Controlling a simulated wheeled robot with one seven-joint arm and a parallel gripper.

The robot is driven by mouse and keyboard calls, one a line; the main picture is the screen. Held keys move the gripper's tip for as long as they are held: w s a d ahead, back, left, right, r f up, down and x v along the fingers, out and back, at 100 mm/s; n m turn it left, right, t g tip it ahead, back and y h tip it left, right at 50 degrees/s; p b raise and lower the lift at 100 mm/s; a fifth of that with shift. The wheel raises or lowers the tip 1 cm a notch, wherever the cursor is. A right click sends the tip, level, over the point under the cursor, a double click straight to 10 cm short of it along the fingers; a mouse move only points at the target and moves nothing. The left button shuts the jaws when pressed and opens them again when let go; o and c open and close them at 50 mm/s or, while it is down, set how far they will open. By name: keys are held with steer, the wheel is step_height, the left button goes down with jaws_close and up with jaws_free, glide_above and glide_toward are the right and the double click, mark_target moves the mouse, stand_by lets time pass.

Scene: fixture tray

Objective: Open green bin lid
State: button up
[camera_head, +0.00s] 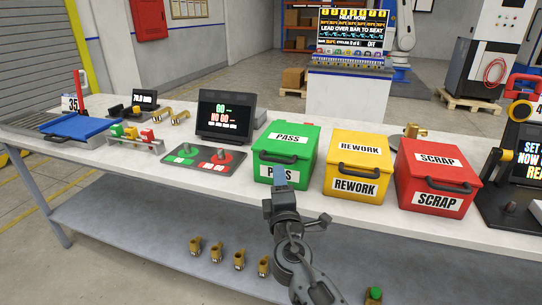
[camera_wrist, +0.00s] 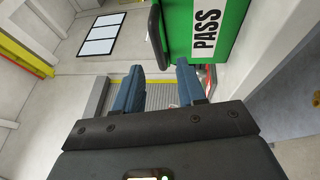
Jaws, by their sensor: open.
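The green bin (camera_head: 285,155) stands on the table, marked PASS on its lid (camera_head: 291,137) and front. The lid is down, with a dark handle (camera_head: 278,158) across its front edge. My gripper (camera_head: 279,178) is in front of the green bin, just below the handle, and overlaps the front PASS label in the head view. In the wrist view my gripper (camera_wrist: 158,85) shows two blue fingers apart with nothing between them. The green bin (camera_wrist: 228,35) is at the top there, with part of the dark handle (camera_wrist: 155,35) just beyond the fingers. I cannot tell whether they touch.
A yellow REWORK bin (camera_head: 355,165) and a red SCRAP bin (camera_head: 437,178) stand to the right. A black display (camera_head: 226,117) and a red-green switch panel (camera_head: 203,157) are to the left. Several brass fittings (camera_head: 239,260) sit on the lower shelf.

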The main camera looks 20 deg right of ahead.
mark_target(276, 161)
steer(key=shift+p+x, duration=0.3)
steer(key=shift+x, duration=3.65)
steer(key=shift+r, duration=0.15)
steer(key=shift+c, duration=0.3)
jaws_close()
